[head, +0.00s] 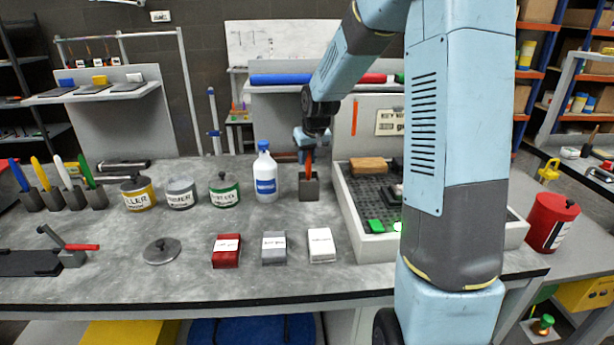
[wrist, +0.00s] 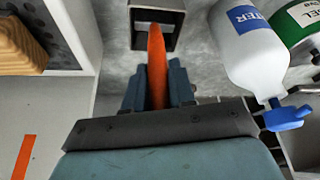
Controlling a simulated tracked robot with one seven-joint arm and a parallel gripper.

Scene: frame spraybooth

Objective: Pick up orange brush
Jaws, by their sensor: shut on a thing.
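The orange brush (head: 308,163) stands upright in a small dark grey square holder (head: 309,188) on the grey workbench. In the wrist view the orange brush (wrist: 157,72) runs between my fingers toward the open holder (wrist: 180,8). My gripper (head: 308,150) is above the holder and shut on the brush's upper part. The gripper also shows in the wrist view (wrist: 158,88), with a finger on each side of the brush.
A white spray bottle (head: 266,178) stands just left of the holder. A white-walled tray (head: 352,222) with a wooden block (head: 368,164) is close on the right. Labelled cans, including a green-banded one (head: 224,190), stand further left. Red, grey and white boxes (head: 321,245) lie in front.

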